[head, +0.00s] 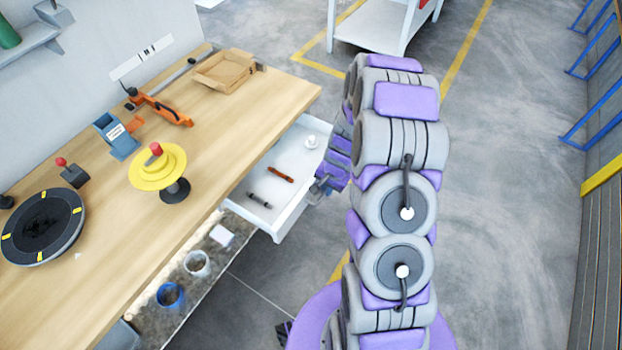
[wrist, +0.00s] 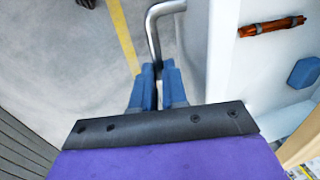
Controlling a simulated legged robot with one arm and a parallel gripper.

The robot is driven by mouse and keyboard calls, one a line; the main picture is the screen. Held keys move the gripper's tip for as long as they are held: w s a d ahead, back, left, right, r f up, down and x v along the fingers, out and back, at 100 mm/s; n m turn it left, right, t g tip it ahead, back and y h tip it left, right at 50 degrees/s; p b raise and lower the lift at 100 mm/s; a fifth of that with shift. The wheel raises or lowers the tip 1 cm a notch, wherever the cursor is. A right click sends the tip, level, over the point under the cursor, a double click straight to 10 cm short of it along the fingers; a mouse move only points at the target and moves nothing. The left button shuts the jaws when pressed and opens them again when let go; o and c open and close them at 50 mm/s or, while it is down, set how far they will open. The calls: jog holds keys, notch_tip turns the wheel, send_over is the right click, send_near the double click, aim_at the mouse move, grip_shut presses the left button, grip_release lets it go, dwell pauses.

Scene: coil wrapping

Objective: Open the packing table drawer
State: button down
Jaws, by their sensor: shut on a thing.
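The packing table (head: 240,112) has a light wooden top and stands on the left in the head view. Its white drawer (head: 286,210) is pulled out toward my arm, and its inside is visible. A brown-orange tool (head: 281,174), a dark tool (head: 260,200) and a small white item (head: 311,141) lie in it. In the wrist view, my gripper (wrist: 158,75) has its blue fingers closed on the grey metal bar handle (wrist: 154,32). The drawer's white front (wrist: 222,50) is just right of the fingers. In the head view my arm partly hides the gripper.
On the tabletop are a yellow spool (head: 158,170), an orange tool (head: 165,108), a blue dispenser (head: 117,138), a round black turntable (head: 42,228) and an open cardboard box (head: 225,70). A white cart (head: 370,28) stands behind. Floor to the right is clear.

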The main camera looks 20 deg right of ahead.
jog(key=shift+s+d+r, duration=0.15)
jog(key=shift+s+d, duration=1.1)
jog(key=c, duration=1.5)
grip_release()
jog(key=shift+o, duration=0.3)
jog(key=shift+s, duration=0.1)
notch_tip(320, 180, up, 17)
jog(key=s+d+p, duration=0.2)
jog(key=p, duration=0.1)
jog(key=shift+s+p, duration=0.25)
jog(key=shift+p, duration=0.1)
